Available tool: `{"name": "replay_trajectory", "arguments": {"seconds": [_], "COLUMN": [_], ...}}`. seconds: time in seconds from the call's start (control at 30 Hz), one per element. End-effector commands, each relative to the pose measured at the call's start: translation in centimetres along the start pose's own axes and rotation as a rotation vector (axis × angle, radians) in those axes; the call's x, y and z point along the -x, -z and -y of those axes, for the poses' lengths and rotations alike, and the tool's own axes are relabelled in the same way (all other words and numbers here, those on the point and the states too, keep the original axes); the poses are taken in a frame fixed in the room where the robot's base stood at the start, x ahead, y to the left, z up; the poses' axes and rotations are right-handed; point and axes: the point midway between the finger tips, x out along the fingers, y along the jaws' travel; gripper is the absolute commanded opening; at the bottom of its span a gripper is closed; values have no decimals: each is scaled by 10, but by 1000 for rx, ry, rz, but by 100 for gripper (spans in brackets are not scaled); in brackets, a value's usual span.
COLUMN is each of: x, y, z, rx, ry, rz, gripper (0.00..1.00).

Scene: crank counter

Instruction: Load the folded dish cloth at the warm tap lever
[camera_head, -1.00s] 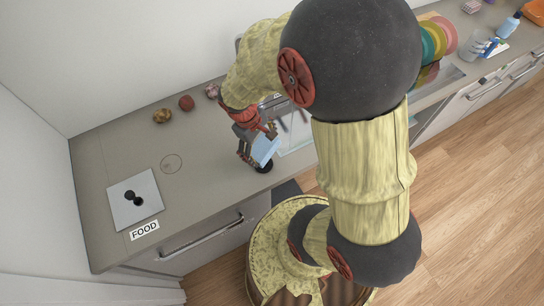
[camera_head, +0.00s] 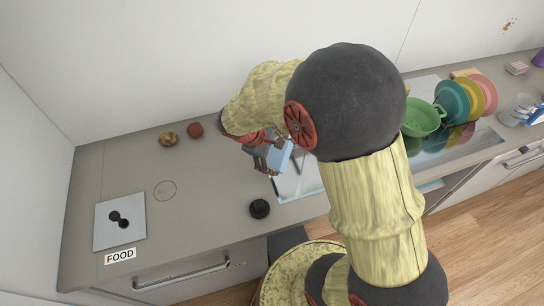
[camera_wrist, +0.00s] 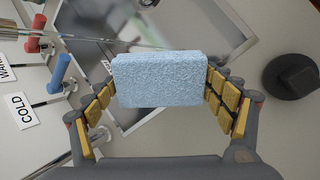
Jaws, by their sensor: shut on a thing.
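The folded dish cloth is a light blue, thick block (camera_wrist: 158,80), gripped between the yellow pads of my gripper (camera_wrist: 160,92). In the head view the cloth (camera_head: 280,158) and my gripper (camera_head: 267,160) are above the left edge of the sink, partly hidden by my arm. In the wrist view a red-ended lever (camera_wrist: 36,30) is at the upper left, by a cut-off label that seems to read WARM (camera_wrist: 5,68). A blue-ended lever (camera_wrist: 60,73) is nearer, beside the COLD label (camera_wrist: 18,110). The cloth appears apart from both levers.
A round black knob (camera_head: 260,208) stands on the counter (camera_head: 215,205) in front of the gripper. A red ball (camera_head: 195,130) is at the back. A green colander (camera_head: 422,118) is right.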

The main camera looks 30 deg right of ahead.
Motion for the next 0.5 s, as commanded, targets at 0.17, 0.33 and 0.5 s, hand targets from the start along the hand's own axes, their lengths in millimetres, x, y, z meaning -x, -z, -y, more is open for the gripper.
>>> {"name": "replay_trajectory", "arguments": {"seconds": [0.17, 0.33, 0.5], "x": [-11, -21, -31], "y": [-7, -13, -19], "z": [-11, -21, -31], "rx": [-2, -2, -2], "ry": [1, 1, 1], "rz": [1, 0, 1], "gripper": [62, 62, 62]}}
